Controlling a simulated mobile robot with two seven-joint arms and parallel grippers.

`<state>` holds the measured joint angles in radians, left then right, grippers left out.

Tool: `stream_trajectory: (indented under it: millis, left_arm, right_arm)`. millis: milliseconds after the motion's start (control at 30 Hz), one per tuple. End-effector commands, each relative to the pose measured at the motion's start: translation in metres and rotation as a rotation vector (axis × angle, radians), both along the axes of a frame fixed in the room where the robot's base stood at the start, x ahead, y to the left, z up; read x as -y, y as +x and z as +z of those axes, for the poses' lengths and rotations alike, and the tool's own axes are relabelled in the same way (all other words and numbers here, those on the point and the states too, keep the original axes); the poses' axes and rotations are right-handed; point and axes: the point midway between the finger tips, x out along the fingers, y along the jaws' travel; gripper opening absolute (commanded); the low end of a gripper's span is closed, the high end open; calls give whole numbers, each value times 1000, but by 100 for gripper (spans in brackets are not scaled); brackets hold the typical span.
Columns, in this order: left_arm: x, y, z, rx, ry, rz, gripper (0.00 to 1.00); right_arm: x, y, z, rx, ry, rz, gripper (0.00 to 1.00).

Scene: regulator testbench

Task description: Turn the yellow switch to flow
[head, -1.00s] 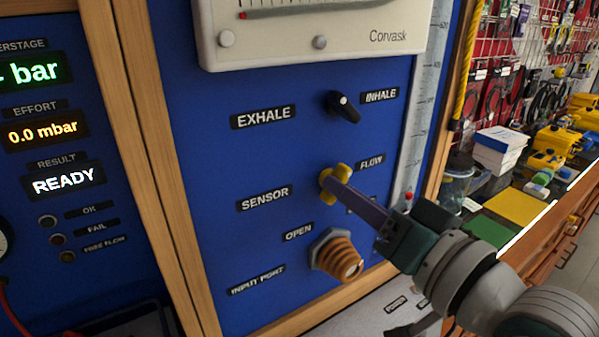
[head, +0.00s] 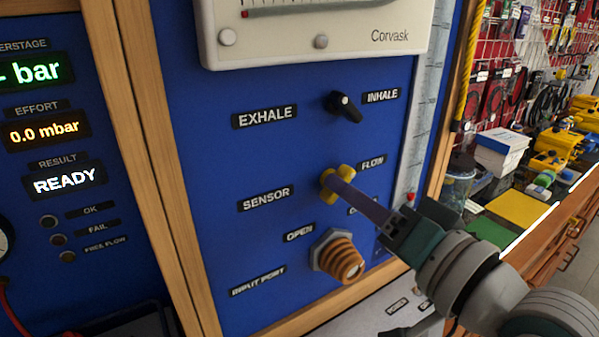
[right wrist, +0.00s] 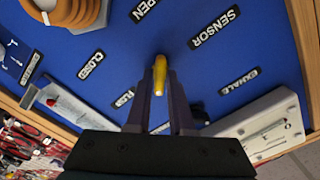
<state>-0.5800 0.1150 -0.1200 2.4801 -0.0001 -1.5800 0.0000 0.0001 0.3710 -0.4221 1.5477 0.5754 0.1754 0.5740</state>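The yellow switch (head: 345,173) is a small knob on the blue panel, between the SENSOR label (head: 266,199) and the FLOW label (head: 373,162). My right gripper (head: 333,183) reaches it from the lower right, its dark fingers on the knob. In the right wrist view the knob (right wrist: 159,78) shows upright between the two fingertips, which sit close along its sides. The fingers partly hide the knob in the head view. My left gripper is in neither view.
A black knob (head: 344,106) sits above, between EXHALE and INHALE. A ribbed orange-brown port (head: 338,257) juts out just below the switch. A white gauge box (head: 320,30) is at the top. A workbench with yellow items (head: 516,207) stands to the right.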

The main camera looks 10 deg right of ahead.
Motion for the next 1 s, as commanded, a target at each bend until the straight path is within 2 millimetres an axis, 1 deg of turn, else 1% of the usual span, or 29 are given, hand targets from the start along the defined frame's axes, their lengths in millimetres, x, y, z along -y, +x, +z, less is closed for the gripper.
stream_trajectory:
  millis: [33, 200, 433, 567, 667, 900, 1000]
  left_arm:
    - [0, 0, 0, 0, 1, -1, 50]
    - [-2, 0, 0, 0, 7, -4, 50]
    - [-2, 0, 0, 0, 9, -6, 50]
    - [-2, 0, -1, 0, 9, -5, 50]
    - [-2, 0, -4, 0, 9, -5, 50]
    - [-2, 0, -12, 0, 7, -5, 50]
    - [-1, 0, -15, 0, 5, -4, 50]
  right_arm:
    - [0, 0, 0, 0, 0, 0, 27]
    - [0, 0, 0, 1, -2, 0, 46]
    - [0, 0, 0, 1, -3, 0, 46]
    - [3, -7, -1, -1, -2, 0, 46]
    - [7, -20, -2, -1, -3, 1, 46]
    - [22, -62, -4, -3, -3, 0, 46]
    - [27, -76, -3, -2, -4, 1, 46]
